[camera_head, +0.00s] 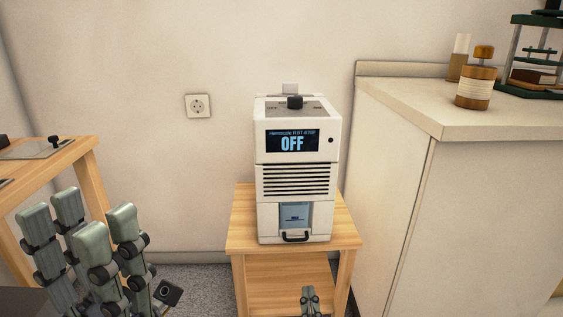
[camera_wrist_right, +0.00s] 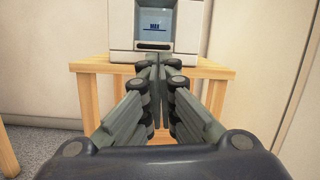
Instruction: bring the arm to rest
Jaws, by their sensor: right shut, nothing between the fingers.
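My right gripper (camera_head: 310,292) shows at the bottom of the head view, low in front of the small wooden stand. In the right wrist view (camera_wrist_right: 160,62) its fingers meet at the tips, with nothing held between them. My left gripper (camera_head: 80,215) is at the lower left of the head view, fingers pointing up. Its fingers stand apart and hold nothing. A white device (camera_head: 297,180) with a display reading OFF stands upright on the stand; its lower front also shows in the wrist view (camera_wrist_right: 125,22), beyond my right fingertips.
The wooden stand (camera_head: 245,232) is in the middle. A white cabinet (camera_head: 400,190) on the right bears a brown-capped bottle (camera_head: 475,85). A wooden table (camera_head: 75,160) is at the left. A wall socket (camera_head: 198,105) is behind. Floor shows between table and stand.

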